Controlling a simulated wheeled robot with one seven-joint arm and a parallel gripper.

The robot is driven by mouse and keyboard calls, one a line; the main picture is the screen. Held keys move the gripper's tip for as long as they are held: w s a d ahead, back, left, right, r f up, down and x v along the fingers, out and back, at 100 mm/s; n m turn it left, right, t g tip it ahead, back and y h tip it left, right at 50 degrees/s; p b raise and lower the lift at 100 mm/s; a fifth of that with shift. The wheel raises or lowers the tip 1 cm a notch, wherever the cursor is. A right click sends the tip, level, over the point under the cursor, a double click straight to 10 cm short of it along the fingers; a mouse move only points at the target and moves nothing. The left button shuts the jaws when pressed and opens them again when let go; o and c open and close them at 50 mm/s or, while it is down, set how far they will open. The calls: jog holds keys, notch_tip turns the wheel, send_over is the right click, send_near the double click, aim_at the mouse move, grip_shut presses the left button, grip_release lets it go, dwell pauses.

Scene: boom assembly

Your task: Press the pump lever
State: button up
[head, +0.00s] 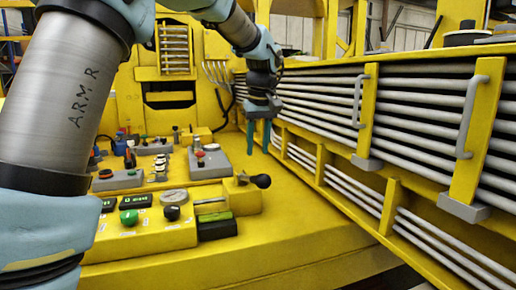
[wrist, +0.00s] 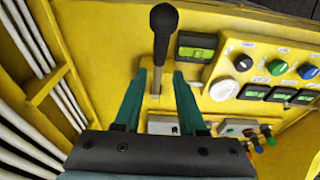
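The pump lever appears to be the one with a black knob (head: 262,181) on a yellow block at the right of the control panel. In the wrist view the lever (wrist: 162,38) has a black handle and a thin metal shaft. My gripper (head: 258,147) points down, open and empty, behind the lever in the head view. In the wrist view my gripper (wrist: 159,76) has its two teal fingers apart, with the lever's shaft showing between them. The head view shows the fingers apart from the knob. Their exact height above the lever is unclear.
A yellow control panel (head: 145,239) with displays, buttons and a gauge lies left of the lever. Grey button boxes (head: 208,163) stand behind it. A yellow rack with grey pipes and handles (head: 467,117) rises on the right. Yellow deck (head: 290,208) is clear between.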

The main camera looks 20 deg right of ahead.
jog(key=shift+r, duration=0.25)
jog(key=shift+d+b, duration=0.1)
jog(key=shift+b, duration=0.25)
jog(key=shift+c, duration=1.4)
jog(key=shift+d+b, duration=0.2)
jog(key=shift+b, duration=0.35)
jog(key=shift+c, duration=0.8)
jog(key=b, duration=0.1)
jog(key=d+t+b, duration=0.1)
jog(key=b, duration=0.1)
jog(key=shift+s+r+m, duration=0.25)
jog(key=shift+r+m, duration=0.05)
jog(key=shift+r, duration=0.05)
grip_shut()
notch_tip(320, 180, up, 6)
jog(key=s+d+t+y+b, duration=0.1)
jog(key=s+t+b, duration=0.1)
jog(key=b, duration=0.5)
jog(key=shift+s+f+m, duration=0.25)
jog(key=shift+s+m, duration=0.05)
jog(key=shift+s, duration=0.15)
jog(key=shift+d, duration=0.1)
